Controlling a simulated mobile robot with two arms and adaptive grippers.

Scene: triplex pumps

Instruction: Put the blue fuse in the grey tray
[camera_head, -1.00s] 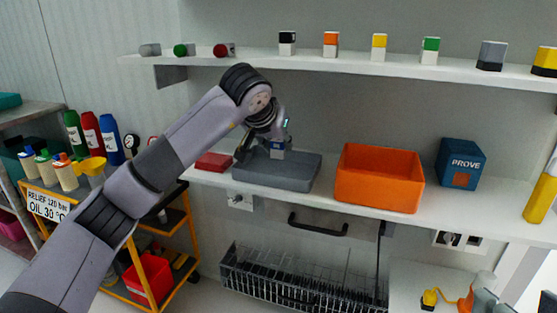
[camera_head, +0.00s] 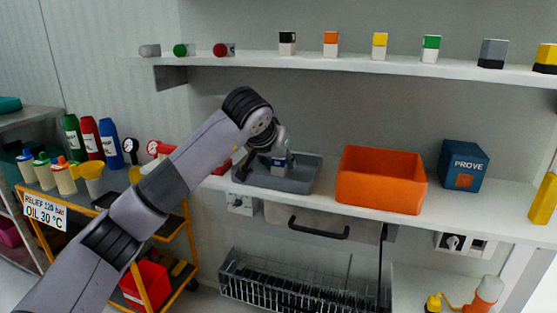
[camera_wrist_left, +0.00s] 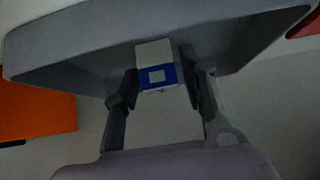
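The blue fuse (camera_head: 279,163), a small white block with a blue band, is between the fingers of my left gripper (camera_head: 266,158). In the left wrist view the fuse (camera_wrist_left: 156,68) sits between the two dark fingertips (camera_wrist_left: 158,85), which appear closed on its sides. The grey tray (camera_head: 302,184) stands on the white counter. The fuse is over the tray, low within its outline. I cannot tell whether it touches the tray floor. The tray (camera_wrist_left: 70,60) also fills the upper part of the wrist view. My right gripper is not in view.
An orange bin (camera_head: 380,184) stands right of the tray, with a blue PROVE box (camera_head: 462,165) beyond it. A red item (camera_head: 222,167) lies left of the tray, partly hidden by my arm. A shelf (camera_head: 350,63) with several coloured blocks runs above.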

